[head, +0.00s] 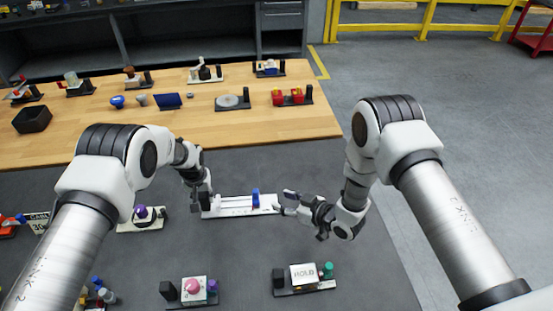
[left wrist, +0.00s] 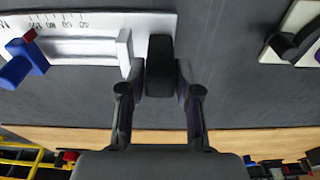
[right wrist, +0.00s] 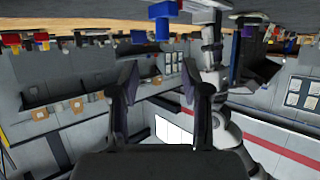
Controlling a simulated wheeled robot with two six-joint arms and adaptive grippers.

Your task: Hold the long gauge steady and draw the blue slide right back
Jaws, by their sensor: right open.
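The long gauge is a white plate (head: 235,211) with a printed scale, lying on the dark mat; it also shows in the left wrist view (left wrist: 110,20). The blue slide (head: 256,198) stands upright on its rail, toward the right end; in the left wrist view the slide (left wrist: 25,62) has a red pointer. My left gripper (head: 205,198) is at the gauge's left end, its fingers on both sides of the black end block (left wrist: 160,65) and seemingly closed on it. My right gripper (head: 288,202) is open and empty, just right of the gauge, apart from the slide.
A purple-knobbed fixture (head: 141,217) lies left of the gauge. A pink-knobbed fixture (head: 193,289) and a HOLD box (head: 304,275) lie nearer me. A wooden table (head: 190,118) with several devices is behind. The mat right of my right gripper is clear.

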